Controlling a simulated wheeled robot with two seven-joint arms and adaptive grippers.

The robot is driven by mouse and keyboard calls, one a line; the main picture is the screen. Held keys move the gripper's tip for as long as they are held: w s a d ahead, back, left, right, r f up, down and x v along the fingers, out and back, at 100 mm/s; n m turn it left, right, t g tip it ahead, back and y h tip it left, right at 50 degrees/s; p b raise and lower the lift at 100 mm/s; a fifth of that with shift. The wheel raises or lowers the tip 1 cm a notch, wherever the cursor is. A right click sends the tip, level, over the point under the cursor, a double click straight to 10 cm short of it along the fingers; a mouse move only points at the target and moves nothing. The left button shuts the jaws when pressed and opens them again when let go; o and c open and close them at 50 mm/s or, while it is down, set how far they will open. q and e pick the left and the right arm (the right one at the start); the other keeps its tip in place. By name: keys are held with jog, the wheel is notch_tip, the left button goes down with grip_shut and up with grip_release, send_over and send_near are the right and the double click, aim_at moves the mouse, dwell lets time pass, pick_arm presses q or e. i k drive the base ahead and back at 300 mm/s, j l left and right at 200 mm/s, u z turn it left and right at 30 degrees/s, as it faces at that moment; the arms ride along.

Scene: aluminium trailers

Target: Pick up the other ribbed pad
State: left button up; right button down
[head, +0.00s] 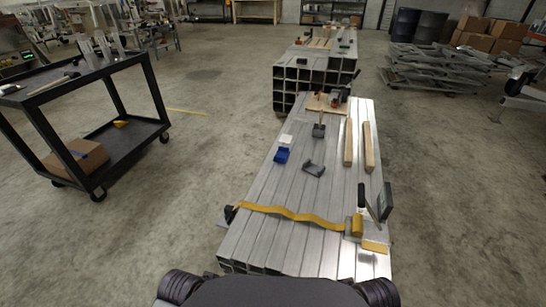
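No object is clear enough to name surely as a ribbed pad; ribs cannot be made out at this size. A dark grey angled piece (314,169) lies on the middle of the aluminium tube stack (262,217). A smaller dark grey block (319,131) sits farther back, with a thin upright part above it. A dark flat piece (386,201) stands upright at the stack's right edge, beside a black-handled tool. Neither of my grippers is in view.
A yellow strap (290,213) crosses the near stack. A blue piece (282,156), a white piece (286,140) and two wooden bars (348,143) lie on top. A black cart (104,66) stands left. Open concrete floor lies between cart and stack.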

aim_at(282, 155)
jog(key=i+j+u, duration=0.1)
jog(key=j, duration=0.3)
jog(key=i+j+u, duration=0.1)
jog(key=j, duration=0.25)
jog(key=i+j, duration=0.1)
jog(key=j, duration=0.3)
jog(key=i+j+u, duration=0.15)
jog(key=j, duration=0.2)
jog(key=i+j, duration=0.15)
jog(key=j, duration=0.15)
jog(key=i+j, duration=0.1)
jog(key=j, duration=0.15)
jog(key=i+j+z, duration=0.2)
jog(key=i+z, duration=0.25)
jog(key=i+j+z, duration=0.25)
jog(key=z, duration=0.25)
jog(key=i+j+z, duration=0.3)
jog(key=j+z, duration=0.15)
jog(key=i+j+z, duration=0.2)
jog(key=z, duration=0.2)
jog(key=i+j+z, duration=0.1)
jog(key=j+z, duration=0.3)
jog(key=i+j+z, duration=0.1)
jog(key=j+z, duration=0.7)
